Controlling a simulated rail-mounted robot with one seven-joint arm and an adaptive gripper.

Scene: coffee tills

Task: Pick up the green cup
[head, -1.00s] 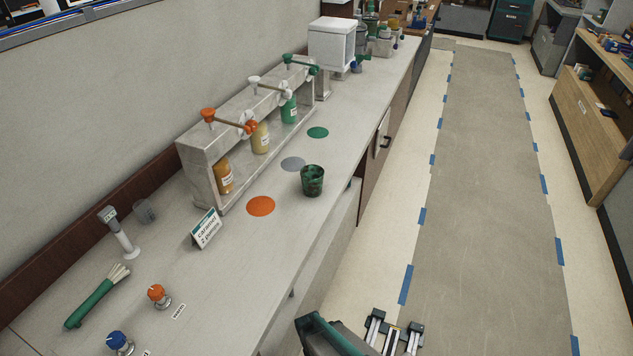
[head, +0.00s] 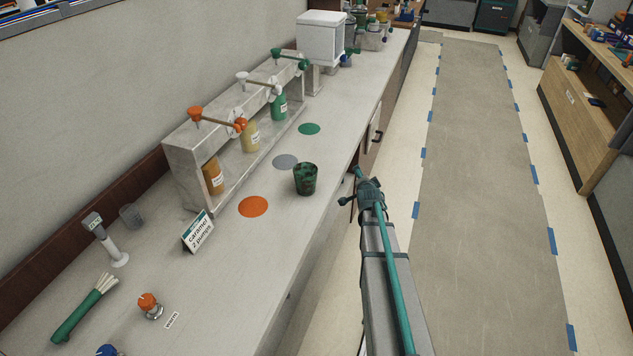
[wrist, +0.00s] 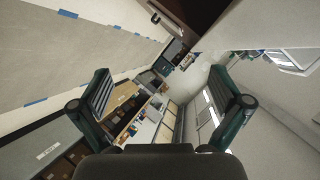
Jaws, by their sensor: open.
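The green cup (head: 305,181), dark and mottled, stands upright on the pale counter (head: 330,145) near its front edge. It is beside the grey and orange discs. My gripper (head: 352,186) is to the right of the cup in the head view, apart from it, beyond the counter's edge over the floor side. In the wrist view my gripper (wrist: 163,92) shows two fingers spread wide with nothing between them. The cup cannot be made out in the wrist view.
A dispenser rack (head: 190,175) with several pump bottles stands behind the cup. The floor aisle (head: 465,180) is clear.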

